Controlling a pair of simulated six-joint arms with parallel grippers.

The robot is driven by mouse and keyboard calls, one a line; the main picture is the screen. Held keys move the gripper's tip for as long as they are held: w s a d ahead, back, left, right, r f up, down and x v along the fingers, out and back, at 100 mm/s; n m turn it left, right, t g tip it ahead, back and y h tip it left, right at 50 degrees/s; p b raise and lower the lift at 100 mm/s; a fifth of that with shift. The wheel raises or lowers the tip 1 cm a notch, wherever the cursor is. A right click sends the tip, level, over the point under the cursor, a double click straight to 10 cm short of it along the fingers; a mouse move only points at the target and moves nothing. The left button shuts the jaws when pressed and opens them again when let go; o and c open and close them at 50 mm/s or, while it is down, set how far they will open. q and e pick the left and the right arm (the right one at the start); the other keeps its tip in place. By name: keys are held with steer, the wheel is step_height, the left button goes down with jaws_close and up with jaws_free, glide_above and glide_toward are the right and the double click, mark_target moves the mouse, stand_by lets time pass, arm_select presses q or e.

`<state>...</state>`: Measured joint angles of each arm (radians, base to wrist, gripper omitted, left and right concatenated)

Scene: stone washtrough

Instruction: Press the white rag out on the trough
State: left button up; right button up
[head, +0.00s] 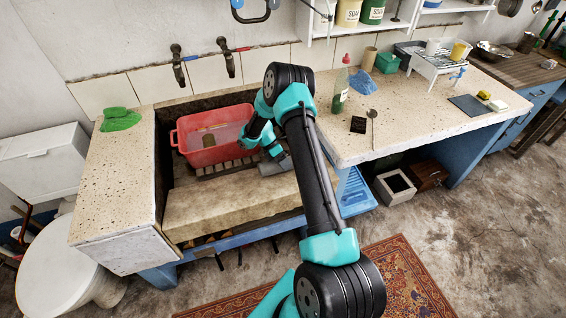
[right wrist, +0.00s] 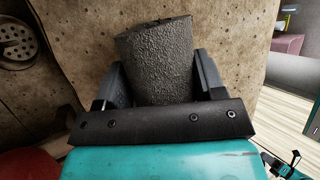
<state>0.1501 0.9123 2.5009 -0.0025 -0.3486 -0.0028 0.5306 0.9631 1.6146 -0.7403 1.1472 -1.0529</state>
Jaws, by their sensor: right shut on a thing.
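My right gripper (head: 273,150) reaches down into the stone trough (head: 235,199), just right of the red basin. Its fingers are shut on a grey, rough-textured roll (head: 278,166). In the right wrist view the roll (right wrist: 158,70) stands up between both fingers, with the pale stone behind it. It looks dark grey, and I cannot tell whether it is the rag. No plainly white rag shows. The red basin (head: 196,151) holds liquid and a yellowish thing in the trough. My left gripper is not in view.
A green cloth (head: 120,118) lies on the left ledge. Two taps (head: 228,60) are on the wall above the basin. A slatted rack (head: 222,167) is below the basin. On the right counter stand a bottle (head: 341,88) and a dark square (head: 358,124). The counter's front middle is clear.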

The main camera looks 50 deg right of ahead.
steer(key=shift+s+a+f, duration=0.25)
steer(key=shift+s+f, duration=0.1)
steer(key=shift+f, duration=0.3)
stand_by(2.5)
steer(key=shift+w+d+r, duration=0.3)
steer(key=shift+w+r, duration=0.15)
steer(key=shift+r, duration=0.7)
steer(key=shift+w+d+r, duration=0.25)
steer(key=shift+w+r, duration=0.25)
steer(key=shift+r, duration=0.6)
steer(key=shift+w+d+r, duration=0.3)
steer(key=shift+w+r, duration=0.15)
steer(key=shift+r, duration=0.7)
